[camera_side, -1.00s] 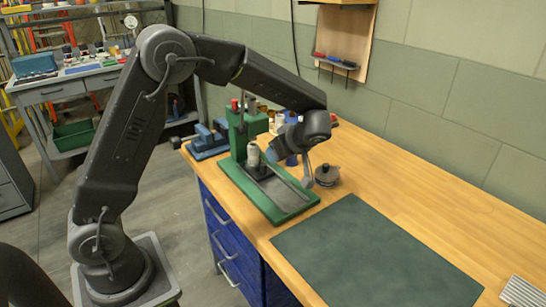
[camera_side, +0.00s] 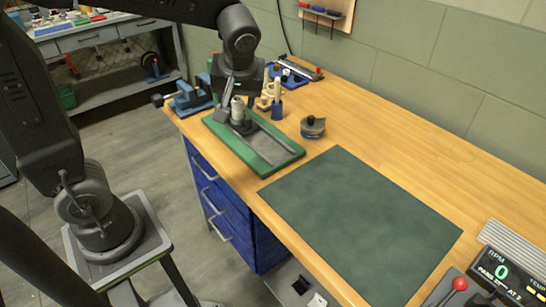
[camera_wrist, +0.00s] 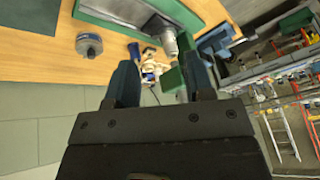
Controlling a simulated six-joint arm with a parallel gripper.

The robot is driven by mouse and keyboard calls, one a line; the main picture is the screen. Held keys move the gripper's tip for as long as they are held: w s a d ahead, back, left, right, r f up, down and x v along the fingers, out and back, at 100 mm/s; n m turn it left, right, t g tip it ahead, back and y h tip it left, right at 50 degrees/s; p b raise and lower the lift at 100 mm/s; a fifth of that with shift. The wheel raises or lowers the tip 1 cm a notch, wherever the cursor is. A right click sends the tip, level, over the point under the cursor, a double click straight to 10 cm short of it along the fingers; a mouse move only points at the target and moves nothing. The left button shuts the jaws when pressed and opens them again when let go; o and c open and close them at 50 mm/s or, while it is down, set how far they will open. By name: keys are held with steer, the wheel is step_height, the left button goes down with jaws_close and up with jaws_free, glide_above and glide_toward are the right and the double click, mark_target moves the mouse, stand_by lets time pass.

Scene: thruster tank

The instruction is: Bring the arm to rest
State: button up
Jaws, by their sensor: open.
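My gripper (camera_side: 227,92) is in front of the upright green fixture in the side view, with its fingers pointing down. In the wrist view my gripper (camera_wrist: 160,78) shows two dark fingers set well apart, with nothing held between them. The green fixture (camera_side: 262,163) has a flat base with a grey channel on the bench; its upright part is mostly hidden behind my wrist. A pale grey cylinder (camera_side: 238,112) stands on the fixture, close to my fingers in the side view; I cannot tell how near. It also shows in the wrist view (camera_wrist: 169,42).
A dark green mat (camera_side: 360,220) lies on the wooden bench (camera_side: 400,135). A small round grey part (camera_side: 313,127) sits right of the fixture. A blue vise (camera_side: 192,97) is at the left. A control panel (camera_side: 500,272) is at the lower right. The bench's right side is mostly clear.

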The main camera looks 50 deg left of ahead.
steer(key=s+d+r+m+t+h, duration=0.2)
steer(key=s+d+m+t+h, duration=0.1)
steer(key=s+m, duration=0.7)
steer(key=s+d+h, duration=0.1)
steer(key=s+d, duration=0.1)
steer(key=shift+s+d+t+h, duration=0.3)
steer(key=shift+s+d+t, duration=0.1)
stand_by(1.0)
